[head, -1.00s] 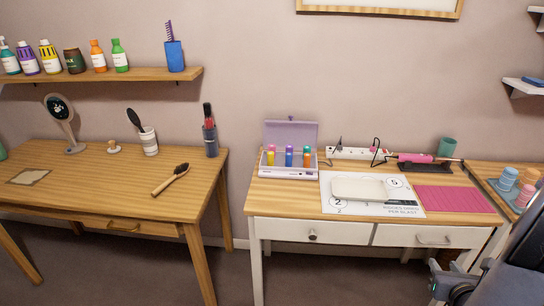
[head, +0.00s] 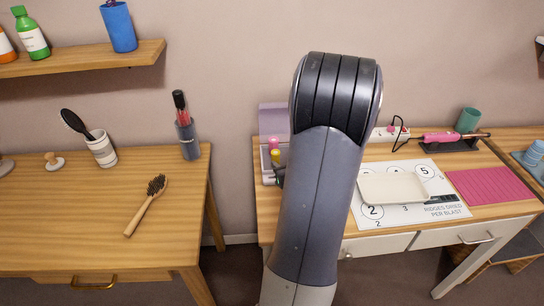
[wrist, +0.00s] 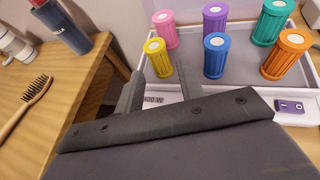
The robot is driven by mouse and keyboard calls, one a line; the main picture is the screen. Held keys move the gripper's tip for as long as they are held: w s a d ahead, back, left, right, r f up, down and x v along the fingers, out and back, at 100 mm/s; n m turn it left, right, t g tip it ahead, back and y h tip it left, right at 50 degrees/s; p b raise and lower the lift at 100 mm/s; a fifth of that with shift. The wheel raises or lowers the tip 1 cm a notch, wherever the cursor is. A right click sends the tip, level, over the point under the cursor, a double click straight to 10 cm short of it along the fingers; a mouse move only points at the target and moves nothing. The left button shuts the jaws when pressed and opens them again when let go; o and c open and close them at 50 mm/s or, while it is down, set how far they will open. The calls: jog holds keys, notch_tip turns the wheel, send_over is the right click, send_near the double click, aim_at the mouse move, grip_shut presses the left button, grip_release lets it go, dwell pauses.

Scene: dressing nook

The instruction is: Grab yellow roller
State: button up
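The yellow roller (wrist: 158,58) stands upright in the front left of the roller case (wrist: 225,88). In the head view the yellow roller (head: 275,156) shows just left of my arm, which hides most of the case (head: 267,175). My gripper (wrist: 158,88) is open and empty in the wrist view. Its two fingers are apart, with the yellow roller just beyond the gap between them. In the head view only a dark bit of my gripper (head: 280,174) shows beside my arm.
Pink (wrist: 165,30), purple (wrist: 215,18), blue (wrist: 214,55), teal (wrist: 272,22) and orange (wrist: 286,55) rollers stand in the case. A white tray (head: 393,188), a pink mat (head: 490,184) and a pink styling tool (head: 440,137) lie to the right. A wooden table (head: 100,215) with a brush (head: 146,205) is left.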

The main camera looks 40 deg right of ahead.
aim_at(277, 160)
jog(key=shift+w+d+f, duration=0.1)
jog(key=shift+w+f, duration=0.15)
jog(key=shift+w, duration=0.6)
jog(key=shift+x, duration=2.45)
jog(key=shift+s+d+f, duration=0.1)
jog(key=shift+s+f, duration=0.05)
jog(key=shift+f, duration=0.05)
jog(key=shift+c, duration=0.3)
jog(key=c, duration=0.7)
